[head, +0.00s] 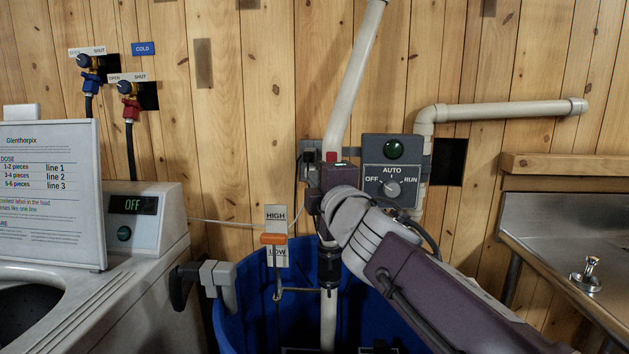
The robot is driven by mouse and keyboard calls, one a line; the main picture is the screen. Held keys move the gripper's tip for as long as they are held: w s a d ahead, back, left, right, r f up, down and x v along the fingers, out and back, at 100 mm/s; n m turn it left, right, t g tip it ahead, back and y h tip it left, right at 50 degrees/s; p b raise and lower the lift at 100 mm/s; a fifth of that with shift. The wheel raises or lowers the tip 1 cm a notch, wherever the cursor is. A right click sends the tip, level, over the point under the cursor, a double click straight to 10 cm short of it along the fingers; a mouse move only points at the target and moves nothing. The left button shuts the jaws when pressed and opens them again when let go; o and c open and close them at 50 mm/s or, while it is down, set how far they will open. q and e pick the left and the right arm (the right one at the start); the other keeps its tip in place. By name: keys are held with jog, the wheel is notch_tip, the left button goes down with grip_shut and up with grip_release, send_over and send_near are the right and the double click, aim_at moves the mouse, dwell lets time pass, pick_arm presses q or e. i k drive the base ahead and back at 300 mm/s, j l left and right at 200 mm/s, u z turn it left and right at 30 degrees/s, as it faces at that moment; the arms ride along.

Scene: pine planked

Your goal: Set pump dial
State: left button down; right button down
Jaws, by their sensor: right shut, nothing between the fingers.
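The pump dial (392,188) is a pale round knob on a grey wall box (371,148). OFF is printed to its left, AUTO above it and RUN to its right. The knob's pointer is too small to read surely. A dark green lamp (393,149) sits above it. My right gripper (312,176) is left of the box, in front of the white pipe, with its fingers shut and empty. It is apart from the dial, and my wrist partly hides the pipe. My left gripper is not in view.
A blue tub (248,316) stands below, with an orange float marker (273,239) between HIGH and LOW labels. A washing machine (147,225) reading OFF is at left. A metal sink (543,222) is at right. White pipes (505,111) run by the box.

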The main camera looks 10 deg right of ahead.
aim_at(391, 187)
jog(key=k+l, duration=0.1)
jog(key=k, duration=0.9)
